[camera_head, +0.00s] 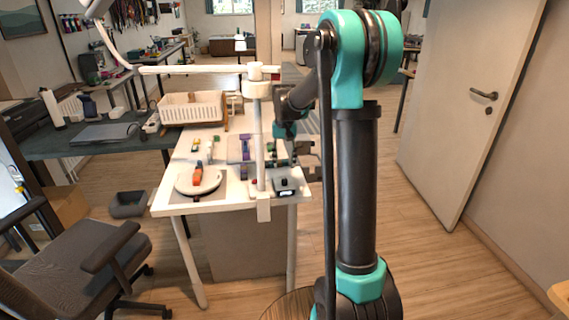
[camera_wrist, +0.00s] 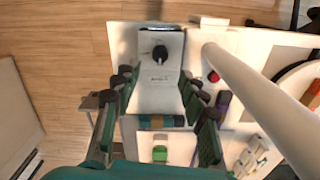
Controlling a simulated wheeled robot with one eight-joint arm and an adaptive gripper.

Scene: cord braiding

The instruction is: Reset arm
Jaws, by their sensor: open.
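My gripper (camera_wrist: 157,84) is open in the wrist view, with its dark-padded green fingers spread to both sides. Between and beyond the fingers sits a white device with a black knob (camera_wrist: 160,52). Nothing shows held between the fingers. In the head view my gripper (camera_head: 290,147) is partly hidden beside the white pole, over the right side of the white table (camera_head: 225,208). My teal and black arm stands in front at the right. A small black-and-white device (camera_head: 286,187) sits at the table's front right corner.
A white pole (camera_head: 259,150) rises from the table close to my gripper and crosses the wrist view (camera_wrist: 255,105). A round white disc (camera_head: 212,182) with coloured pieces, a white basket (camera_head: 193,107) and a chair (camera_head: 85,265) stand left. Open floor lies right, before the door (camera_head: 470,80).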

